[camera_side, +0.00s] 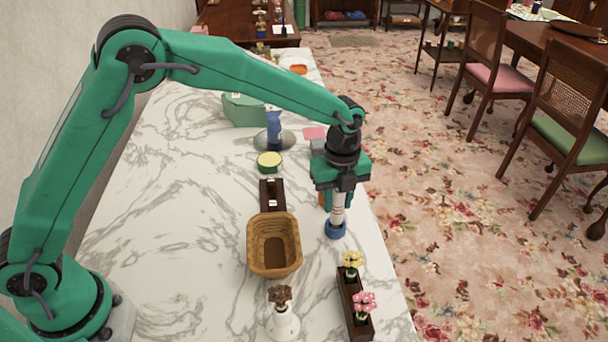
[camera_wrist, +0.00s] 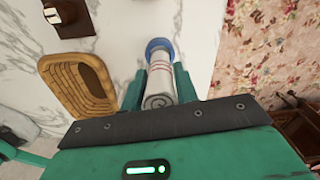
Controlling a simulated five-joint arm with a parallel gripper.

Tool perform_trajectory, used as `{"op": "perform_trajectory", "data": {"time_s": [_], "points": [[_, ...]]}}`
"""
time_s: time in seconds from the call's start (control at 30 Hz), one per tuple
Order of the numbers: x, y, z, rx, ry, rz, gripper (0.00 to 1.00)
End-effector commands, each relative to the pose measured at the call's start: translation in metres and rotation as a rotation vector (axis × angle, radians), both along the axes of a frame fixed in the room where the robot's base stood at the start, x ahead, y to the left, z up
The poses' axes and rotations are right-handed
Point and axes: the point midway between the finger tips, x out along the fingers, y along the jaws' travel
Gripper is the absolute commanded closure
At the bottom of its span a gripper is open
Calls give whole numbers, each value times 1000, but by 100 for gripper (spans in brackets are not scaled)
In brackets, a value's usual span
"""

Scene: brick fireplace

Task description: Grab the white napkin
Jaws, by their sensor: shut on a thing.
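The white napkin (camera_wrist: 159,84) is a rolled cloth with thin red stripes, standing upright between my gripper's fingers. It also shows in the side view (camera_side: 337,207), below the fingers. My gripper (camera_wrist: 157,92) is shut on the napkin, one finger on each side. In the side view my gripper (camera_side: 337,190) hangs over the right edge area of the marble counter. A blue ring or cup (camera_side: 335,229) surrounds the napkin's lower end. I cannot tell whether it rests on the counter.
A wicker basket (camera_side: 255,245) stands left of my gripper, with a dark wooden holder (camera_side: 272,195) behind it. A flower planter (camera_side: 350,295) and a white vase (camera_side: 283,322) are in front. A yellow-topped tin (camera_side: 269,162) stands farther back. The marble counter (camera_side: 185,230) is clear at left.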

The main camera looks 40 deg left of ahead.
Motion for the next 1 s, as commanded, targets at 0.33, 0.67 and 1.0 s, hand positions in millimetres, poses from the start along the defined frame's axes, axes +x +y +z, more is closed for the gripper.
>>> {"op": "perform_trajectory", "data": {"time_s": [0.33,0.67,1.0], "points": [[1,0,51,-1,-3,0,92],[0,0,64,0,0,0,92],[0,0,64,0,0,0,92]]}}
